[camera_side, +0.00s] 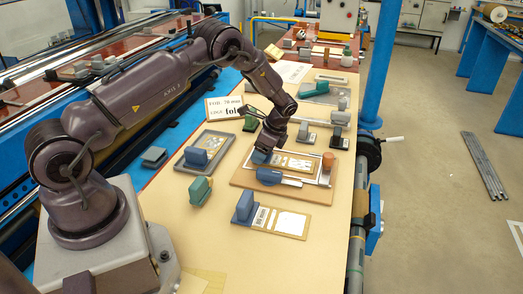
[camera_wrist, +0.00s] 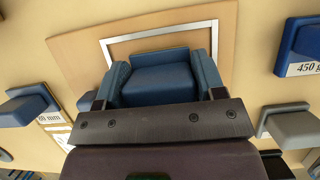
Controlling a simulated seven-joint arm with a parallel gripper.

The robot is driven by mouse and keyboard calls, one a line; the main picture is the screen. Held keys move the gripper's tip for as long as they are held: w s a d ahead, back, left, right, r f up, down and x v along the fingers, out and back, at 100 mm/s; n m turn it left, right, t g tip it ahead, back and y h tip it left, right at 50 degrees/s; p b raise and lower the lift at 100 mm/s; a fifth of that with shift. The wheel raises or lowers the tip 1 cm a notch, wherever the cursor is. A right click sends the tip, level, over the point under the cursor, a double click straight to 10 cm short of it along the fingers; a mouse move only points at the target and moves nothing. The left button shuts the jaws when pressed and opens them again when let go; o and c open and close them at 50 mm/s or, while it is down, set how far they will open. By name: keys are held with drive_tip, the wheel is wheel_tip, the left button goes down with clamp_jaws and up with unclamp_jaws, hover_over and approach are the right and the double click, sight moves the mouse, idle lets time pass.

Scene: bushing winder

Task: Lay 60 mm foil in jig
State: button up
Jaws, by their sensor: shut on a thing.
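The jig is a brown wooden board with a light metal frame (camera_side: 322,180), and it lies mid-table. It also shows in the wrist view (camera_wrist: 107,48). My gripper (camera_side: 262,154) is low over the jig's left part. In the wrist view my gripper (camera_wrist: 160,85) is shut on a blue block (camera_wrist: 160,78), one blue finger on each side. A pale card with a silvery patch (camera_side: 297,162) shows beside the block, within or just over the frame. I cannot tell whether this is the 60 mm foil, or whether it touches the board.
A blue-handled piece (camera_side: 268,176) lies at the jig's front edge, and a copper-coloured cylinder (camera_side: 327,160) stands at its right. A blue block on a grey tray (camera_side: 205,148) is at left. A blue-handled labelled card (camera_side: 288,222) lies in front. Weights (camera_side: 338,137) stand behind right.

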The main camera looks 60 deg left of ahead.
drive_tip(key=shift+f, duration=0.1)
drive_tip(key=o, duration=0.9)
drive_tip(key=v, duration=1.2)
wheel_tip(320, 180, up, 12)
drive_tip(key=n+t, duration=0.2)
hover_over(276, 160)
drive_tip(key=s+d, duration=0.3)
drive_tip(key=d, duration=0.2)
drive_tip(key=s+d+r+n+t+h, duration=0.25)
drive_tip(key=s+d+r, duration=0.25)
drive_tip(key=s+r, duration=0.3)
drive_tip(key=s+d+n+t, duration=0.1)
drive_tip(key=s+d, duration=0.1)
drive_tip(key=s, duration=0.3)
drive_tip(key=s+d+r+n+t, duration=0.1)
drive_tip(key=s+d+n+t, duration=0.1)
drive_tip(key=s, duration=0.3)
drive_tip(key=s+d+r+n+t, duration=0.1)
drive_tip(key=s+d, duration=0.2)
drive_tip(key=s, duration=0.2)
drive_tip(key=shift+s+r+n+h, duration=0.2)
drive_tip(key=shift+s+n+h, duration=0.05)
drive_tip(key=shift+s+h, duration=0.15)
